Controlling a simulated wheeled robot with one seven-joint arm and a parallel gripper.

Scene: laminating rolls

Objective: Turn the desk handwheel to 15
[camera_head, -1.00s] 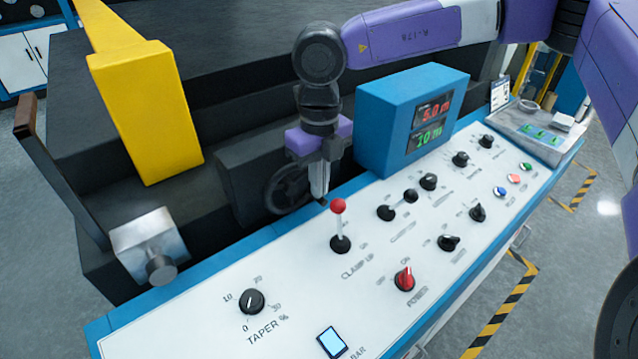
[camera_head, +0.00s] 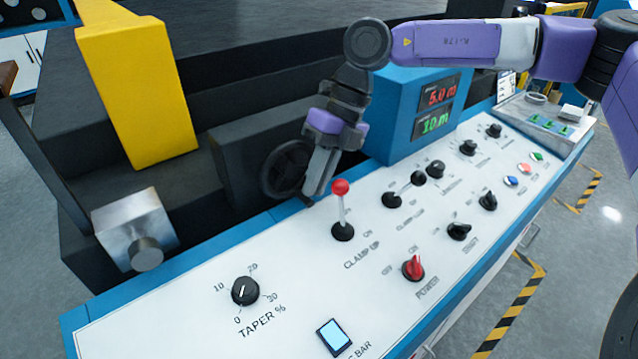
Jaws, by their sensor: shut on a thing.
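The black handwheel (camera_head: 270,174) is mounted on the dark machine body behind the desk's back edge. My gripper (camera_head: 309,196) reaches down at a tilt at the wheel's right side. Its fingers are shut on the handwheel near its lower right rim; they hide the exact point of grip and part of the wheel. The blue display box (camera_head: 402,125) to the right shows a red 5.0 m above a green 10 m. I see no scale on the wheel itself.
A red-tipped clamp lever (camera_head: 342,210) stands upright close to the right of my fingers. The white desk panel (camera_head: 290,270) carries a taper knob (camera_head: 245,291), a red power knob (camera_head: 413,268) and several black knobs. A yellow beam (camera_head: 150,100) stands at the left.

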